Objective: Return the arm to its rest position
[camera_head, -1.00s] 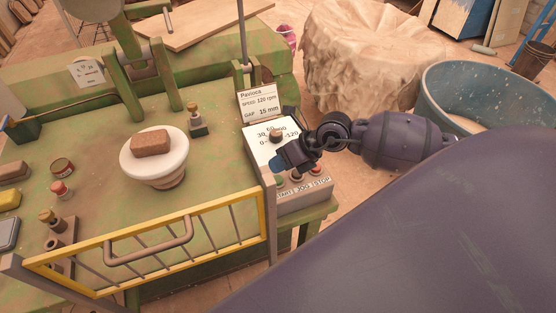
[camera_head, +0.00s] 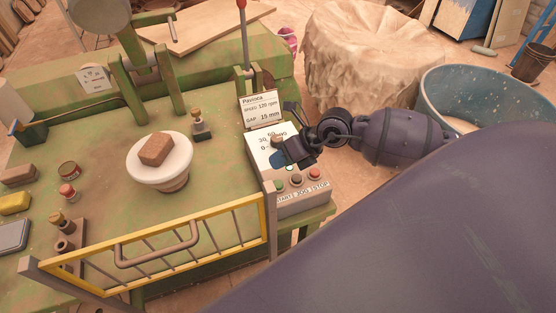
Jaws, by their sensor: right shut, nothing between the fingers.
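My right arm comes in from the right, and its dark gripper (camera_head: 284,152) is shut and empty. It hangs over the control box (camera_head: 303,203), in front of its white dial plate and close to the brown knob (camera_head: 277,139). I cannot tell whether it touches the knob. The green button (camera_head: 280,186), black button (camera_head: 296,180) and red button (camera_head: 314,174) are uncovered below it. My left gripper is out of view.
A yellow-railed guard (camera_head: 150,240) stands left of the box. A cloth-covered round shape (camera_head: 372,55) and a blue tub (camera_head: 470,90) stand behind my right arm.

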